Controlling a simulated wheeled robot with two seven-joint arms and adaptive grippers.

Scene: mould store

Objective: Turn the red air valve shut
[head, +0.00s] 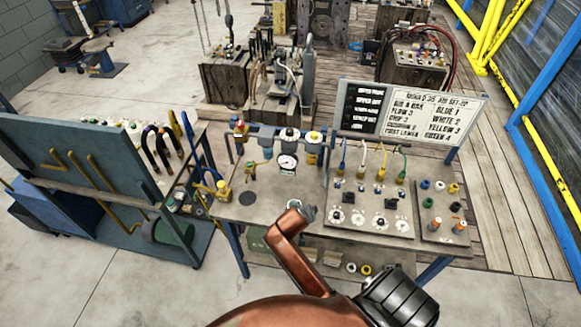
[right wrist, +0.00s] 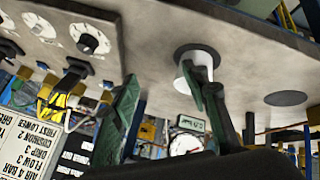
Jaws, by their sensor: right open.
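The air unit stands at the back of the bench in the head view, with a round gauge (head: 287,163). A small red part (head: 238,127), which looks like the red air valve, sits at its left end. I cannot pick out the valve in the right wrist view, where the scene is upside down. My right gripper (right wrist: 160,78) is open, its two green fingers apart. One finger overlaps a white cylinder (right wrist: 201,66) on the bench; I cannot tell whether they touch. In the head view my copper arm hides this gripper. My left gripper is not in view.
A knob panel (head: 370,222) with cables and a fittings board (head: 444,233) fill the bench's right side. A sign (head: 410,110) stands behind them. A blue rack (head: 75,170) stands left. Bare bench top lies around a black disc (head: 248,198).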

